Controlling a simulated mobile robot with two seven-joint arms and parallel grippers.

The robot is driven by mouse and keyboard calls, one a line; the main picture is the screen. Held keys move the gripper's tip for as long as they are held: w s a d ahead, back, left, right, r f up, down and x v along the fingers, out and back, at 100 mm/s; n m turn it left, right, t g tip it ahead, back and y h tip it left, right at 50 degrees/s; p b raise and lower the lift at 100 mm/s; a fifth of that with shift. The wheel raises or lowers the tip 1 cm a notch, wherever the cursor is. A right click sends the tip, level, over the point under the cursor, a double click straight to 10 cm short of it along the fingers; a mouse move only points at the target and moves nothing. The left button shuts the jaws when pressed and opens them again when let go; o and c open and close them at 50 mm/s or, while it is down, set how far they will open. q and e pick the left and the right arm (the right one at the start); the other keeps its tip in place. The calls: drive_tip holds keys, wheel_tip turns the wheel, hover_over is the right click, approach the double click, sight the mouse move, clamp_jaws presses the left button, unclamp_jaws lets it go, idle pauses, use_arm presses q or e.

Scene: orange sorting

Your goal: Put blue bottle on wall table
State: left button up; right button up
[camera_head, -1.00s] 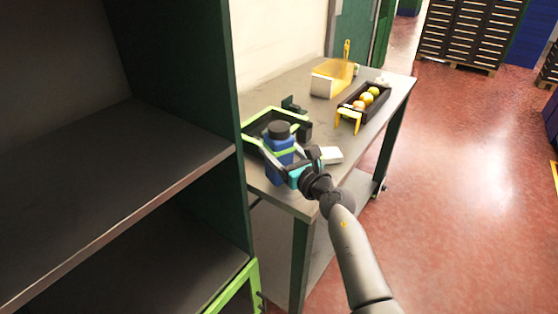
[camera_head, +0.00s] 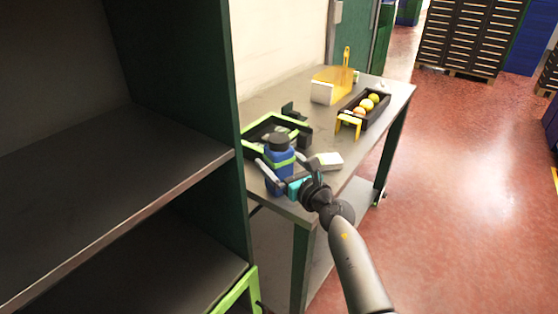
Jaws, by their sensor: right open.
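The blue bottle (camera_head: 281,172) with a dark cap and a green band stands upright near the front left end of the grey wall table (camera_head: 373,142). My right gripper (camera_head: 269,174) is open, with its fingers low around or beside the bottle. Whether the fingers touch the bottle cannot be told. The bottle's base is partly hidden by the gripper. My left gripper does not show.
A dark tray with a green rim (camera_head: 262,127) lies just behind the bottle. A white box (camera_head: 328,161) lies to its right. A black crate (camera_head: 377,110) with fruit and a yellow bin (camera_head: 332,84) stand farther back. A dark shelf (camera_head: 110,150) fills the left.

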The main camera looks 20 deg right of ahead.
drive_tip(key=shift+r+p, duration=0.25)
drive_tip(key=shift+p, duration=0.05)
drive_tip(key=p+v, duration=0.1)
drive_tip(key=v, duration=1)
drive_tip(key=shift+s+d, duration=0.15)
drive_tip(key=shift+s, duration=0.35)
